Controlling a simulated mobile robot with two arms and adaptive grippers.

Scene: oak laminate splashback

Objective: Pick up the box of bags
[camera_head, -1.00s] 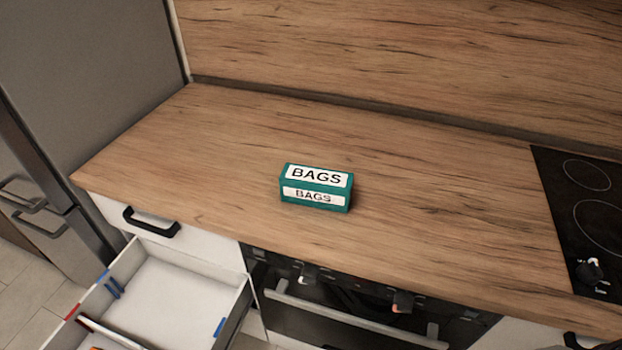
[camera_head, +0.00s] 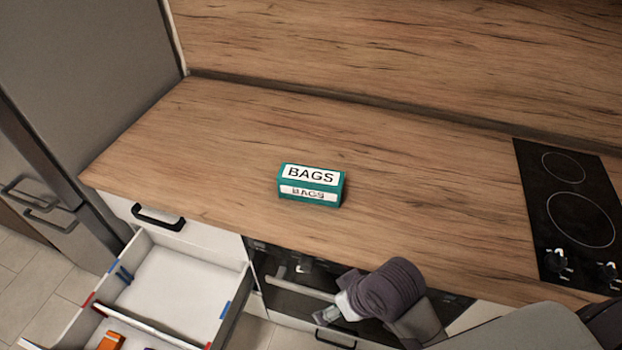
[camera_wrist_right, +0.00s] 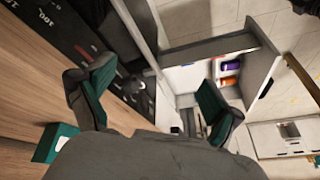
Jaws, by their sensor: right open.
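The box of bags (camera_head: 312,185) is a teal box with white BAGS labels. It lies on the wooden counter in the middle of the head view, with nothing touching it but the counter. Part of a teal box also shows at the lower left of the right wrist view (camera_wrist_right: 54,143). My right gripper (camera_head: 332,312) is in front of the counter edge by the oven, below and to the right of the box. In the right wrist view its two fingers (camera_wrist_right: 152,102) are spread wide with nothing between them. My left gripper is not in view.
An open white drawer (camera_head: 170,290) juts out at the lower left, with an orange item in front. The black hob (camera_head: 575,215) is at the right and a grey fridge (camera_head: 90,80) at the left. The counter around the box is clear.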

